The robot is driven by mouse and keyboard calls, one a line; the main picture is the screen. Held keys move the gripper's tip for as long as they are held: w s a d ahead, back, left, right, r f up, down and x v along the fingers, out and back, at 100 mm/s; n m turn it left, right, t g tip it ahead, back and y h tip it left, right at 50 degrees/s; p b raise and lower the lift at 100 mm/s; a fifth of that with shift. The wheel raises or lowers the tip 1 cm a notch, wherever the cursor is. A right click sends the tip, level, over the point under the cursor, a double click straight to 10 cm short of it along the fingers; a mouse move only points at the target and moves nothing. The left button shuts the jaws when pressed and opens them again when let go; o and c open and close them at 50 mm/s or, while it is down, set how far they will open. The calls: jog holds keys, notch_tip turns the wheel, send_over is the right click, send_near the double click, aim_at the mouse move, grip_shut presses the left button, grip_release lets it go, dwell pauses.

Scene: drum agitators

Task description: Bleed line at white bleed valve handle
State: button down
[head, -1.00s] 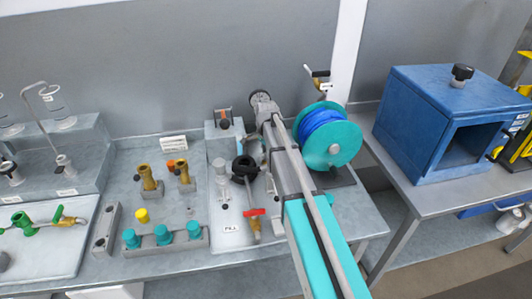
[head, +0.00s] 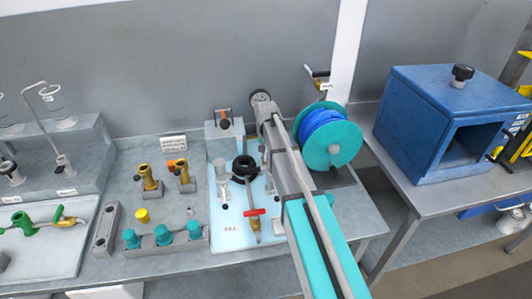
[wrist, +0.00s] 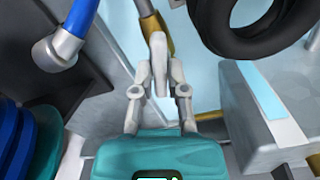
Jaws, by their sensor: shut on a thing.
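The white bleed valve handle (wrist: 158,58) stands upright in the middle of the wrist view, in front of a brass fitting (wrist: 153,22). My gripper (wrist: 158,90) is shut on the lower part of this handle, with one finger on each side. In the head view my arm covers most of the gripper and the handle, just right of a black ring (head: 243,166). The base panel (head: 235,215) there is pale blue-white. A brass valve with a red handle (head: 254,213) stands on the panel's front part.
A teal reel with blue hose (head: 332,142) stands close right of my arm. A clear cylinder (head: 221,180) is left of the black ring. Brass fittings (head: 148,178) and teal knobs (head: 163,235) are farther left. A blue box (head: 410,120) stands on the right table.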

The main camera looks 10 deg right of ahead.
jog(key=shift+s+n, duration=0.1)
jog(key=shift+n, duration=0.2)
jog(key=c, duration=0.7)
grip_release()
jog(key=shift+o, duration=0.2)
jog(key=shift+m, duration=0.5)
